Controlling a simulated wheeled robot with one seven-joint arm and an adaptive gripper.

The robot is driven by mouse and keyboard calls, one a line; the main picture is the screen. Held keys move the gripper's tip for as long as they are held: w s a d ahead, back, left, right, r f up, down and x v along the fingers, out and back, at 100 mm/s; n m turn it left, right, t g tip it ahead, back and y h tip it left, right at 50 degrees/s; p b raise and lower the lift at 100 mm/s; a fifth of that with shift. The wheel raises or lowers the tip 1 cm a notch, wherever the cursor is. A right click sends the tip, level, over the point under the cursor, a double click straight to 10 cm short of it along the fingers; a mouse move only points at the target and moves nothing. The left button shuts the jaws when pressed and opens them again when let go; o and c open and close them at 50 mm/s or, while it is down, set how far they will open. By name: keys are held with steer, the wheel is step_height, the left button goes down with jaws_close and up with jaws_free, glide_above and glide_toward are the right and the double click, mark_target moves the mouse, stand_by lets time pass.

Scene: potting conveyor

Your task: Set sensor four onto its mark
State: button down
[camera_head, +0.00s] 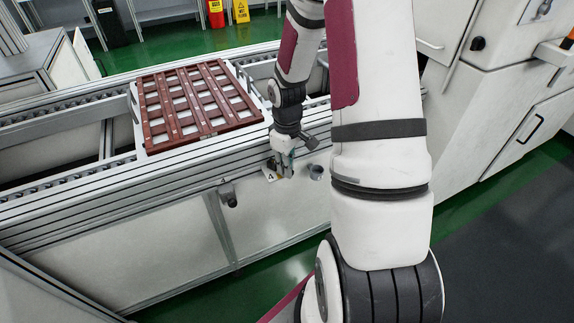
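My gripper (285,166) points down at the front side of the conveyor, just right of the wooden pallet's near corner. It is small in view, and I cannot tell whether its fingers hold anything. A small white plate with a dark marking (269,174) shows beside the fingertips on the left, with a bit of yellow under them. A small grey round part (316,171) is just right of the gripper. A dark sensor-like part (228,194) is fixed to the conveyor's front further left. I cannot make out any numbers, so which one is sensor four is unclear.
A red-brown slatted pallet (205,127) lies on the conveyor (70,203). A white machine cabinet (508,95) stands at the right. A red and a yellow sign (241,11) stand at the back on green floor. My arm covers the middle right.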

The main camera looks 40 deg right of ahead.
steer(key=shift+a+m, duration=0.1)
steer(key=shift+m, duration=0.2)
steer(key=shift+a+m, duration=0.35)
steer(key=shift+m, duration=0.55)
steer(key=shift+a+m, duration=0.35)
steer(key=shift+m, duration=0.55)
steer(key=shift+a+m, duration=0.35)
steer(key=shift+m, duration=0.55)
steer(key=c, duration=1.6)
jaws_free()
step_height(320, 180, up, 12)
steer(key=shift+a, duration=0.1)
